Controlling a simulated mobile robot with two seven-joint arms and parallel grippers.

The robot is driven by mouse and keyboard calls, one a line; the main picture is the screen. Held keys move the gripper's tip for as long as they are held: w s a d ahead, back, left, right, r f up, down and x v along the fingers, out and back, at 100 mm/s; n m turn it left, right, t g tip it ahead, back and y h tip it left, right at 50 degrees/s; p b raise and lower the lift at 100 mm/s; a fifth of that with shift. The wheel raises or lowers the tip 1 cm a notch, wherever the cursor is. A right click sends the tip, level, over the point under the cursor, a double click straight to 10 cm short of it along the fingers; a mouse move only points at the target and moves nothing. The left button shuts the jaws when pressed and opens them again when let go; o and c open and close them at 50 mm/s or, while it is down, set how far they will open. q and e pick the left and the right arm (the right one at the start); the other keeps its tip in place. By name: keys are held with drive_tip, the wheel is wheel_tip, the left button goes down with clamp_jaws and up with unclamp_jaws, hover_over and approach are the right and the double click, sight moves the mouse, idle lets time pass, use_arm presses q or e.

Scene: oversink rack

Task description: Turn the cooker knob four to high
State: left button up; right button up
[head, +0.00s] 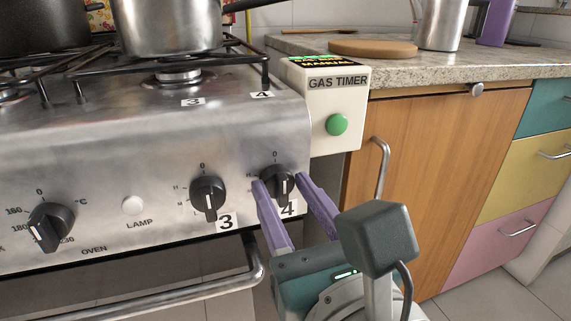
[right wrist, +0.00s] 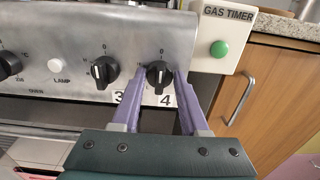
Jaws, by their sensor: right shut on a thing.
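Knob four (head: 277,180) is a black knob with a white line, on the right end of the cooker's metal front panel, above the label "4". It also shows in the right wrist view (right wrist: 158,74), between the purple fingers. My right gripper (head: 281,183) has its two purple fingers on either side of the knob and is shut on it. In the right wrist view the right gripper (right wrist: 157,75) reaches up to the panel from below. The knob's lower part is close between the fingertips. My left gripper is not in view.
Knob three (head: 208,195) sits close to the left. The oven knob (head: 51,227) is further left. The gas timer box (head: 338,110) with a green button stands right of the panel. The oven handle (head: 170,301) runs below. A steel pot (head: 168,27) stands on the hob.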

clamp_jaws()
drive_tip(key=shift+n, duration=0.8)
drive_tip(key=n+p, duration=0.1)
drive_tip(key=n, duration=0.4)
drive_tip(key=shift+a, duration=0.1)
drive_tip(key=n+p, duration=0.1)
drive_tip(key=n, duration=0.3)
drive_tip(key=shift+f+n+p, duration=0.15)
drive_tip(key=shift+n+p, duration=0.4)
drive_tip(key=shift+n, duration=1.15)
